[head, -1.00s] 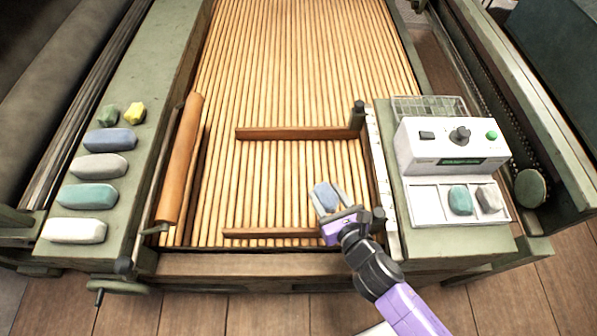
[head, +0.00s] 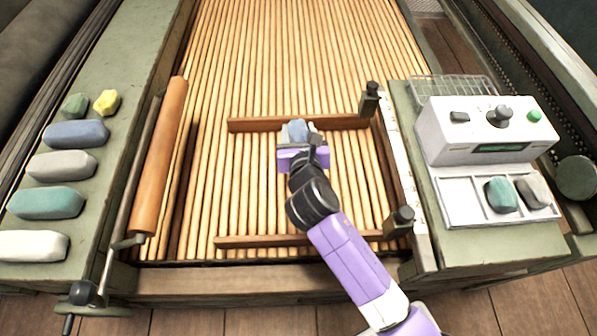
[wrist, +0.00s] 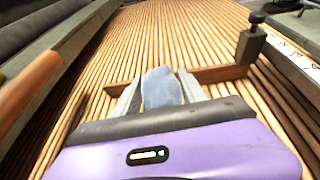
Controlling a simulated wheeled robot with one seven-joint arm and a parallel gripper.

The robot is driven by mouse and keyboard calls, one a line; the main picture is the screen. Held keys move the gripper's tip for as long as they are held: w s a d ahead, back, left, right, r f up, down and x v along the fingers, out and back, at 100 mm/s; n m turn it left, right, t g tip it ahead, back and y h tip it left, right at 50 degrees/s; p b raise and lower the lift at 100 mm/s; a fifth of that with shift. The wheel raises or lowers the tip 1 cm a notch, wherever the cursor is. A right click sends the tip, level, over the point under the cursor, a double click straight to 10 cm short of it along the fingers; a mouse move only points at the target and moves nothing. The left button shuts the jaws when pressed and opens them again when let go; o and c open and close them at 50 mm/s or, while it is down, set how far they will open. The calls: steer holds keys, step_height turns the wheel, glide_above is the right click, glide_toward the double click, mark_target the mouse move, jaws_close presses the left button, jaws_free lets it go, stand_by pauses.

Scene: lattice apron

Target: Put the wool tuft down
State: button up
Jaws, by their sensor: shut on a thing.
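The wool tuft (head: 297,129) is a small blue-grey lump between the fingers of my gripper (head: 299,136). My gripper is shut on it over the slatted lattice (head: 250,190), close to the far wooden bar (head: 250,124). In the wrist view the tuft (wrist: 161,88) sticks up between the two grey fingers (wrist: 158,95), in front of the same bar (wrist: 215,74). I cannot tell whether the tuft touches the slats. My wrist hides part of the lattice.
A near wooden bar (head: 250,241) lies across the lattice. An orange roller (head: 160,160) runs along the left. Several wool blocks (head: 46,202) rest on the left ledge. A white device (head: 487,130) and a tray (head: 460,200) with two tufts stand right. The far slats are clear.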

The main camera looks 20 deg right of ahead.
step_height(320, 180, down, 15)
steer(key=b, duration=0.6)
steer(key=shift+f, duration=0.2)
steer(key=shift+f+b, duration=0.15)
steer(key=shift+b, duration=0.2)
steer(key=o, duration=1.3)
steer(key=shift+s+r, duration=0.1)
steer(key=shift+r, duration=0.1)
steer(key=shift+o, duration=0.3)
steer(key=p+v, duration=0.2)
steer(key=v, duration=0.5)
steer(key=shift+s+r+p, duration=0.1)
steer(key=shift+p, duration=0.2)
steer(key=shift+r+p, duration=0.15)
steer(key=shift+p, duration=0.4)
